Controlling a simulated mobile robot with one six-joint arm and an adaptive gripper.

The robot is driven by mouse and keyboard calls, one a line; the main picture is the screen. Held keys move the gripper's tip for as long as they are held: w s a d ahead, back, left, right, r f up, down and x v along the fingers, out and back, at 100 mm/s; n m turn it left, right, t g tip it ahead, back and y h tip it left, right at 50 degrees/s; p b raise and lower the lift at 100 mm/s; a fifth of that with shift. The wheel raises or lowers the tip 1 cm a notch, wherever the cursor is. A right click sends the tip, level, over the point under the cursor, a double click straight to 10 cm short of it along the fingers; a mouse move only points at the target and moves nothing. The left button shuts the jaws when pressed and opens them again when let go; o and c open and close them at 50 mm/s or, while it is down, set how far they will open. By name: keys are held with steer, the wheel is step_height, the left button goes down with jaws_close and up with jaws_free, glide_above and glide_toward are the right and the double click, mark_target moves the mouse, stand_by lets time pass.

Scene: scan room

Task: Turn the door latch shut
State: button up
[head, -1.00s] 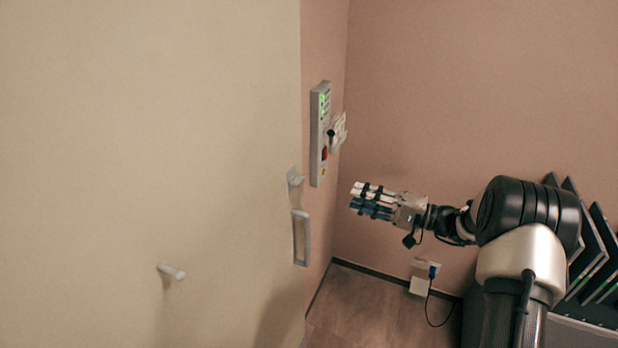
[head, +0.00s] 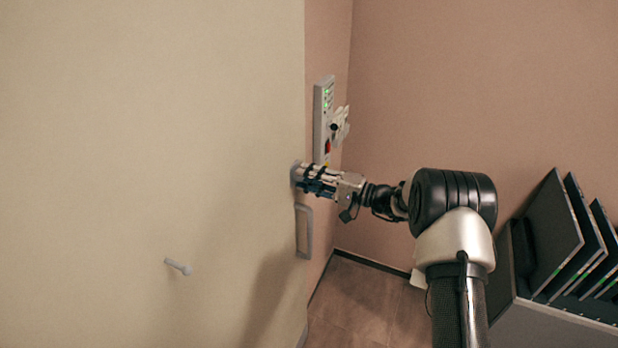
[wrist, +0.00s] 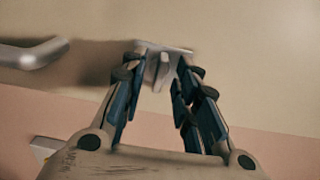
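The door (head: 150,120) is a large pale panel filling the left of the head view. Its grey latch (head: 294,174) sits near the door's right edge, above the pull handle, partly hidden by my fingers. In the wrist view the latch (wrist: 163,68) is a small plate with a raised grip that shows between my fingertips. My gripper (head: 304,174) reaches the latch from the right. In the wrist view its two blue-and-black fingers (wrist: 160,75) are apart, one on each side of the raised grip, with gaps visible. I cannot tell whether either finger touches it.
A grey pull handle (head: 303,232) is just below the latch; it shows at left in the wrist view (wrist: 35,54). A peg (head: 178,267) sticks out lower left. A wall panel with green lights (head: 323,108) is close above my gripper. Dark upright panels (head: 555,225) stand at right.

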jaws_close()
stand_by(0.3)
steer(key=shift+m+b, duration=0.3)
steer(key=m+b, duration=0.1)
steer(key=m, duration=1.6)
stand_by(0.4)
steer(key=shift+m, duration=0.3)
